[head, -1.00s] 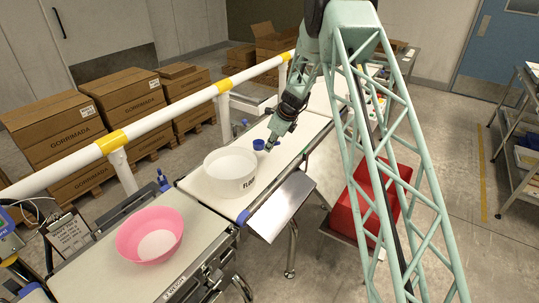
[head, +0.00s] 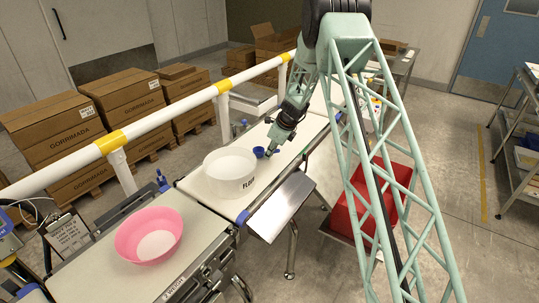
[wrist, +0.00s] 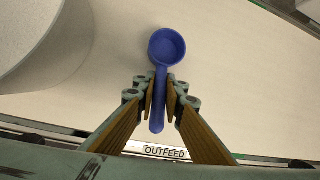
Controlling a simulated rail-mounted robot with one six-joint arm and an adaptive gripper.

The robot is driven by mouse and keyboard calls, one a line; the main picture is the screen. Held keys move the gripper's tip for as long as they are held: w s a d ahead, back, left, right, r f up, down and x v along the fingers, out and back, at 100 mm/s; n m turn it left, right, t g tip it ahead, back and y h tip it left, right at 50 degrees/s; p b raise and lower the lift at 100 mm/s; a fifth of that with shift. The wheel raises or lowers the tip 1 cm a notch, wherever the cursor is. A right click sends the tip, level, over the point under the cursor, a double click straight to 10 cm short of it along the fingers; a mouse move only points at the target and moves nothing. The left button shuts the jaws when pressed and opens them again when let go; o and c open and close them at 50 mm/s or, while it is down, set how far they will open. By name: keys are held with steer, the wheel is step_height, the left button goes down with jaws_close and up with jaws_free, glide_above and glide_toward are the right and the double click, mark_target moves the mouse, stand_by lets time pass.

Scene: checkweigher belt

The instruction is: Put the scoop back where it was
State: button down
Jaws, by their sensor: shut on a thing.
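The blue scoop (wrist: 166,48) shows in the wrist view with its handle between the finger pads of my gripper (wrist: 160,100). My gripper is shut on the handle, and the bowl of the scoop points away from it. In the head view the scoop (head: 259,152) is small, at the tip of my gripper (head: 270,152), just right of the white FLOUR tub (head: 230,178). It is low over the outfeed belt (head: 207,193); I cannot tell whether it touches the belt. The tub also shows at the left of the wrist view (wrist: 40,40).
A pink bowl (head: 149,235) stands on the nearer weighing belt. A white and yellow rail (head: 165,123) runs behind the belts. A sloped metal plate (head: 281,207) and a red bin (head: 365,207) are on the right side. The belt beyond the scoop is mostly clear.

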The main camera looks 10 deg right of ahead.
steer(key=shift+f, duration=0.15)
steer(key=c, duration=2.7)
jaws_free()
steer(key=shift+p+v, duration=0.4)
steer(key=shift+v, duration=5.75)
